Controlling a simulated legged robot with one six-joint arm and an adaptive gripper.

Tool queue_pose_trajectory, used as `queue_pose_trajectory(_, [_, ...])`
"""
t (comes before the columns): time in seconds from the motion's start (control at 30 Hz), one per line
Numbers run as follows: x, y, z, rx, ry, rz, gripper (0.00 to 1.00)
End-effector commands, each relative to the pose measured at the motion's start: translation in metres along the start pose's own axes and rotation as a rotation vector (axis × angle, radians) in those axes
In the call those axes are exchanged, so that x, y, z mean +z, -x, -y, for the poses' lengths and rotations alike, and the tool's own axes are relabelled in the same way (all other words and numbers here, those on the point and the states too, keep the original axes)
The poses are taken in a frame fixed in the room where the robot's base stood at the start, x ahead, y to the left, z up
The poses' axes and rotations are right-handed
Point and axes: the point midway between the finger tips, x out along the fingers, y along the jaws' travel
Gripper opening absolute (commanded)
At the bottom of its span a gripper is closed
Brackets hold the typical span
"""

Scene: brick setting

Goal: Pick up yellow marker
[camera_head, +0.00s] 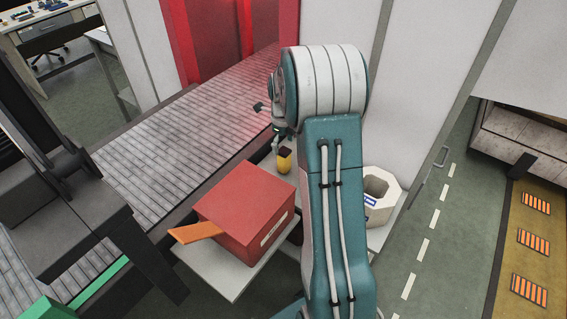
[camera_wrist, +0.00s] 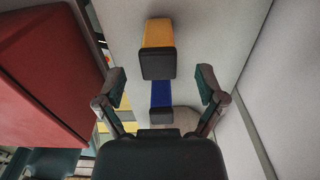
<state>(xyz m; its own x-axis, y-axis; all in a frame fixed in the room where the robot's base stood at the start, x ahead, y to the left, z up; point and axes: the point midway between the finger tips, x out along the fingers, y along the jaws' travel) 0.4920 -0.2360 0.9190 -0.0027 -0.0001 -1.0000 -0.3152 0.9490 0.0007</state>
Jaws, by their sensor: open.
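The yellow marker (camera_head: 285,163) stands upright on the white table, its dark cap on top, just behind the red box. In the wrist view the yellow marker (camera_wrist: 158,34) is above the middle, with its dark end facing the camera. My gripper (camera_wrist: 162,86) is open, its two fingers spread wide to either side with nothing gripped. The marker appears ahead of the fingertips and apart from them. In the head view my gripper (camera_head: 269,124) is small and partly hidden by my arm, just above and left of the marker.
A red box (camera_head: 262,198) with an orange flap (camera_head: 196,233) stands on the white table (camera_head: 233,284). A white octagonal container (camera_head: 390,200) is right of my arm. A blue object (camera_wrist: 161,96) lies below the marker in the wrist view. A pale wall (camera_head: 418,70) stands behind.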

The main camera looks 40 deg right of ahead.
Motion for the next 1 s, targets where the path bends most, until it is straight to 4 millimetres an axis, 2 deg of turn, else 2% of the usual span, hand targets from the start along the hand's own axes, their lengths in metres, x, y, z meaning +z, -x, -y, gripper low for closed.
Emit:
queue_pose_trajectory(0.4, [-0.004, -0.051, -0.003, 0.000, 0.001, 0.000, 0.89])
queue_pose_trajectory(0.67, [-0.004, -0.054, -0.003, -0.001, 0.001, 0.001, 0.89])
queue_pose_trajectory(0.77, [-0.004, -0.053, -0.003, -0.001, 0.001, 0.001, 0.48])
queue_pose_trajectory(0.8, [-0.004, -0.053, -0.003, -0.001, 0.001, 0.001, 0.31])
queue_pose_trajectory(0.87, [-0.004, -0.053, -0.003, -0.001, 0.001, 0.001, 0.04])
queue_pose_trajectory(0.9, [-0.004, -0.053, -0.003, -0.001, 0.001, 0.001, 0.00])
queue_pose_trajectory(1.0, [-0.003, -0.054, -0.003, 0.000, 0.001, 0.001, 0.00])
